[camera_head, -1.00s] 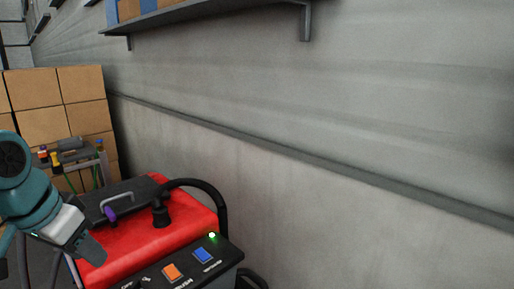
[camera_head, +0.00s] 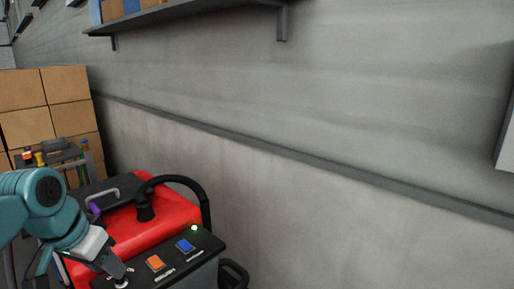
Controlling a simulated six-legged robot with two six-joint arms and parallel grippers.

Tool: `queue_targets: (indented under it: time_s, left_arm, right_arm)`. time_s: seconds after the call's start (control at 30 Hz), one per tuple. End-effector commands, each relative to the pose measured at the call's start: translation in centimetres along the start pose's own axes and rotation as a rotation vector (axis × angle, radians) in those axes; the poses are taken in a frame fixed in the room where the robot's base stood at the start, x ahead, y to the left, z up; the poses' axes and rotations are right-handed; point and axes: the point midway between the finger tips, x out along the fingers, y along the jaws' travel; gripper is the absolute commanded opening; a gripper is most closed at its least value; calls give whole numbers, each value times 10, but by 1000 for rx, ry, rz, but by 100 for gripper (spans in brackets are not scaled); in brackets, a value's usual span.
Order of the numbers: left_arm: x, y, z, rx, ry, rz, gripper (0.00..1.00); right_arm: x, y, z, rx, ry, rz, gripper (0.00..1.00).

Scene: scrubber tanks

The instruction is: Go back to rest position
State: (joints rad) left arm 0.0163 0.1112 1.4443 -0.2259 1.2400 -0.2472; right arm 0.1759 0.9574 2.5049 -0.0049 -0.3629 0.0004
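My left gripper (camera_head: 116,270) comes in from the left on a teal arm and is at the near left corner of the red scrubber machine (camera_head: 166,220). Its dark fingers point down to the right, over a small knob on the black control panel (camera_head: 205,246). I cannot tell whether the fingers are apart or touch the knob. The panel has an orange button (camera_head: 155,263), a blue button (camera_head: 185,245) and a lit green light (camera_head: 194,228). My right gripper is not in view.
Stacked cardboard boxes (camera_head: 28,125) stand at the left, with a cart of bottles (camera_head: 55,155) before them. A grey wall (camera_head: 330,110) with a rail runs along the right. A shelf (camera_head: 180,12) hangs above the machine.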

Motion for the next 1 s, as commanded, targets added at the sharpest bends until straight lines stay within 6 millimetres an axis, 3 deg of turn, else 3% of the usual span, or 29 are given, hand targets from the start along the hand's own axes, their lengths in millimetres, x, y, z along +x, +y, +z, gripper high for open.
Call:
queue_targets:
  time_s: [0.27,0.37,0.5,0.6,0.7,0.83,1.0]
  left_arm:
    - [112,26,2,-23,-47,66,39]
    - [170,44,17,-47,-75,105,39]
    - [264,81,64,-115,-126,169,39]
    - [316,109,111,-180,-162,204,39]
    - [352,135,160,-245,-198,228,39]
    - [377,163,221,-326,-242,242,39]
    - [386,192,292,-418,-299,240,39]
  right_arm:
    - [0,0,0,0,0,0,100]
    - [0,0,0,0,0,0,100]
    - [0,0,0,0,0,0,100]
    - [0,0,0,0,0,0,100]
    - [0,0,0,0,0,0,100]
    - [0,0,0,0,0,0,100]
    - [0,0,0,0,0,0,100]
